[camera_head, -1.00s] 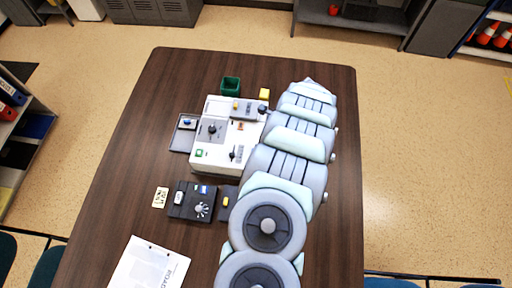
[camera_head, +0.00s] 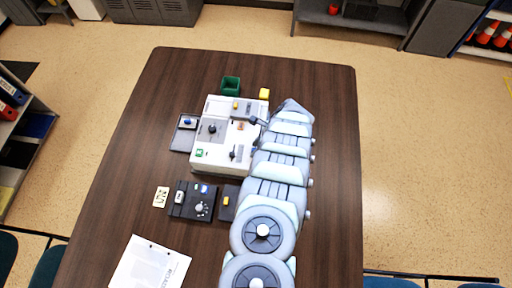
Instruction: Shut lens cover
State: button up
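A white boxy device (camera_head: 210,162) with grey panels, small knobs and levers stands on the table. A dark box with a dial (camera_head: 192,207) lies in front of it. I cannot tell which part is the lens cover; it is too small to make out or is hidden. My arm reaches up the picture along the device's right side. My gripper (camera_head: 254,121) shows only as a small dark end over the device's right edge. Its fingers are too small to read, and whether it touches anything is unclear.
A dark tray with a blue item (camera_head: 183,138) adjoins the device's left side. A green open bin (camera_head: 231,85) and a yellow block (camera_head: 264,94) stand behind it. A small dark box (camera_head: 227,203), a label card (camera_head: 161,197) and paper (camera_head: 150,266) lie nearer. The table's far left is clear.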

grip_shut()
dwell(1.4)
